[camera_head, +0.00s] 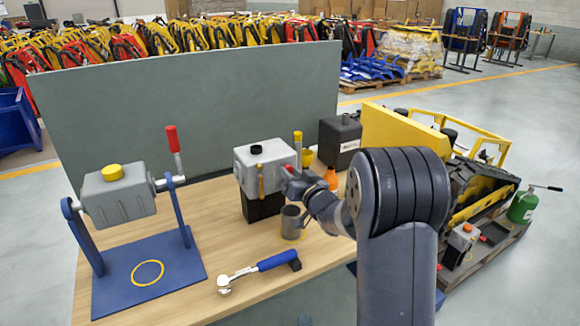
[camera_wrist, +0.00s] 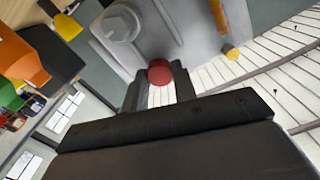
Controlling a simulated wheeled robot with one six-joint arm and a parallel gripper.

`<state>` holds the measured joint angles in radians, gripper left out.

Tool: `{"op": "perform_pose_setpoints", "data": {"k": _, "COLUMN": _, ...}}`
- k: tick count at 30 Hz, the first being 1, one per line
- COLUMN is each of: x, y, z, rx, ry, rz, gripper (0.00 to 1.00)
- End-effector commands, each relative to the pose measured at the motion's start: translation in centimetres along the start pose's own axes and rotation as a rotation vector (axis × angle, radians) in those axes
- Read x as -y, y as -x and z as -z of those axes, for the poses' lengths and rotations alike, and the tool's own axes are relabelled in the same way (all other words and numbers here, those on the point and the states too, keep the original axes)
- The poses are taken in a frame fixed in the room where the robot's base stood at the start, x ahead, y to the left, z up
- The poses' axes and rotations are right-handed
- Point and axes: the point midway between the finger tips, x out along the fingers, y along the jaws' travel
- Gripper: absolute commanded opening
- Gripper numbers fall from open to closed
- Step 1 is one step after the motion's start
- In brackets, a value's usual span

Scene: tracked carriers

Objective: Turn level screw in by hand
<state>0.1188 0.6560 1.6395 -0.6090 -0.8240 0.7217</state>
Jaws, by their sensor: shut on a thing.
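The level screw shows as a red round head (camera_wrist: 160,72) at the side of a grey gear housing (camera_head: 262,158) in the wrist view. In the head view only a bit of red shows at the housing's right side, largely hidden by my wrist. My gripper (camera_wrist: 159,83) has one dark finger on each side of the red head and is shut on it. The housing stands upright on a black block (camera_head: 262,207) on the bench, with a black cap on top and a yellow-handled lever behind. How deep the screw sits cannot be told.
On the wooden bench (camera_head: 262,290) are a grey cup (camera_head: 291,222), a blue-handled wrench (camera_head: 262,270) and a second grey housing (camera_head: 118,197) on a blue stand. An orange funnel (camera_head: 331,180) and black canister (camera_head: 340,141) stand behind my arm. A tracked carrier (camera_head: 478,190) is at right.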

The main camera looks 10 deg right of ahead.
Motion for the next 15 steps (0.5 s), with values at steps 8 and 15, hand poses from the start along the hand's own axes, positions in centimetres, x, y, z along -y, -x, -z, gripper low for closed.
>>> {"op": "perform_pose_setpoints", "data": {"k": 8, "x": 0.09, "y": 0.02, "z": 0.37, "rx": 0.002, "ry": -0.358, "rz": -0.002, "gripper": 0.10}}
{"op": "perform_pose_setpoints", "data": {"k": 15, "x": 0.02, "y": 0.02, "z": 0.10, "rx": 0.001, "ry": -0.562, "rz": -0.001, "gripper": 0.10}}
